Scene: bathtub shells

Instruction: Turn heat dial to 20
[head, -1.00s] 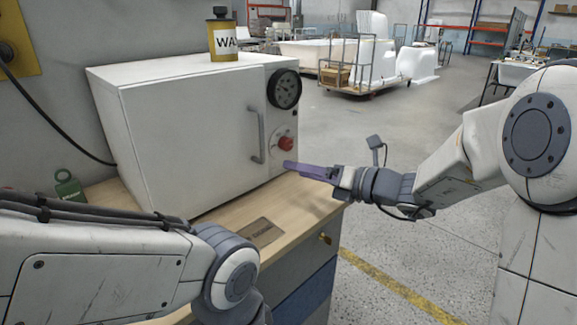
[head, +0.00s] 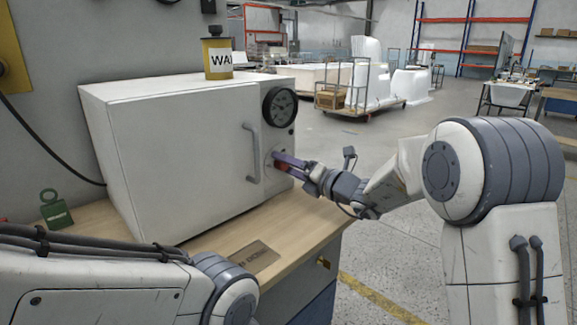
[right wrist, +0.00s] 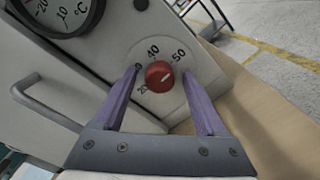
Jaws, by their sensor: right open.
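The red heat dial (right wrist: 160,75) sits on a pale round scale plate on the white oven's front; 20, 40 and 50 are readable around it in the right wrist view. A white mark shows on the dial face. In the head view the dial (head: 281,165) is partly covered by my right gripper (head: 283,161). The right gripper (right wrist: 166,80) is open, its purple fingers on either side of the dial; I cannot tell whether they touch it. The white oven (head: 185,150) stands on a wooden bench. My left arm shows at lower left, its gripper outside the view.
A round gauge (head: 280,106) is above the dial and a grey door handle (head: 253,152) is left of it. A yellow can (head: 217,58) stands on the oven. A green tagged object (head: 55,211) and a small plate (head: 253,257) are on the bench.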

